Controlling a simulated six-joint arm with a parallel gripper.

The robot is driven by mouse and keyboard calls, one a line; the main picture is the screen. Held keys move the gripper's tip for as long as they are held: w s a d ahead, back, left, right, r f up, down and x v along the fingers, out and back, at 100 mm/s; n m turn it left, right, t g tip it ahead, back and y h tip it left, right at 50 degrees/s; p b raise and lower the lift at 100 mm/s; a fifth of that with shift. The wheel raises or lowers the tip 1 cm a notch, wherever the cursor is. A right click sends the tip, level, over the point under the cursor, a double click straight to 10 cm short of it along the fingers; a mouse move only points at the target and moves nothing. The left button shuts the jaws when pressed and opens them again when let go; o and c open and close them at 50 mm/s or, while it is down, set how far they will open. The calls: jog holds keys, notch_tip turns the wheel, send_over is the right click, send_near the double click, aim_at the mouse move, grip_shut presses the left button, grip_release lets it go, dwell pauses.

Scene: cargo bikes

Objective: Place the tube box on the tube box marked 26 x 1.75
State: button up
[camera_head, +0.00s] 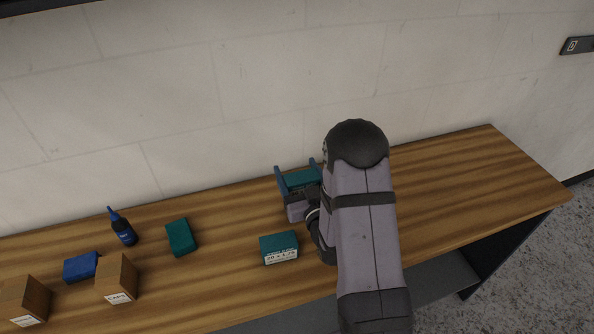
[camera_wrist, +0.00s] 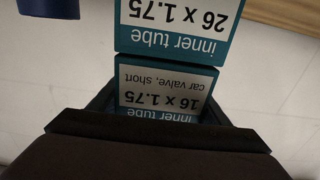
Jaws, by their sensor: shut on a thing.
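My gripper (camera_head: 296,172) is shut on a teal tube box (camera_head: 301,180) near the wall. In the wrist view, where lettering is upside down, the held tube box (camera_wrist: 165,90) reads inner tube, 16 x 1.75, car valve, short. The tube box marked 26 x 1.75 (camera_wrist: 175,30) shows directly past it, which is below it in the room. The two line up closely, with the lower one cut off by the frame edge. I cannot tell whether they touch.
Another teal box (camera_head: 181,237), a blue bottle (camera_head: 123,228), a blue box (camera_head: 81,266) and cardboard boxes (camera_head: 117,279) (camera_head: 24,301) stand left. The bench's right end (camera_head: 480,180) is clear.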

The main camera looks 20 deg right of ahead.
aim_at(304, 186)
jog(key=shift+f, duration=0.1)
jog(key=shift+f, duration=0.1)
jog(key=o, duration=1.2)
jog(key=shift+c, duration=0.2)
jog(key=shift+r, duration=0.2)
jog(key=shift+s+f+b, duration=0.1)
jog(key=shift+s+b, duration=0.2)
jog(key=shift+s, duration=0.15)
jog(key=s+b, duration=0.1)
jog(key=s, duration=0.3)
jog(key=shift+s, duration=0.25)
jog(key=shift+s+r+p, duration=0.2)
jog(key=shift+r+p, duration=0.1)
jog(key=shift+p, duration=0.25)
jog(key=shift+s+f+p, duration=0.15)
jog(key=shift+s+p, duration=0.7)
jog(key=shift+p, duration=0.5)
